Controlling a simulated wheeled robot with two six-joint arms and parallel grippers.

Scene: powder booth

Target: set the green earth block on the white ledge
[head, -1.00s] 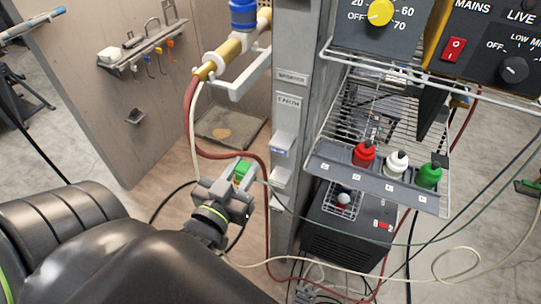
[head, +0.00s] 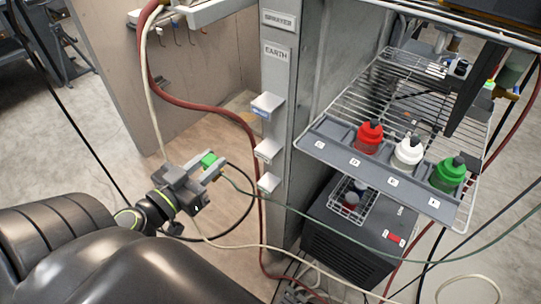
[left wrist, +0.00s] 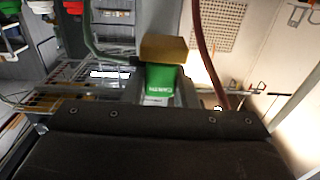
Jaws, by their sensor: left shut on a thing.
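The green earth block (head: 208,160) is held between the fingers of my left gripper (head: 205,172), left of the grey post. In the left wrist view the green block (left wrist: 160,78) shows white lettering and a tan, brass-coloured piece at its end. Small pale ledges stick out of the post below an EARTH label: an upper ledge (head: 267,104) with a blue mark, a middle ledge (head: 266,150) and a lower ledge (head: 268,183). The block is apart from them, roughly level in the picture with the middle one. My right gripper is not in view.
A wire rack shelf (head: 325,146) right of the post holds red (head: 369,138), white (head: 408,152) and green (head: 447,175) bottles. A red hose (head: 215,110) runs behind my gripper to the post's foot. A thin green cable (head: 300,212) crosses in front of the post.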

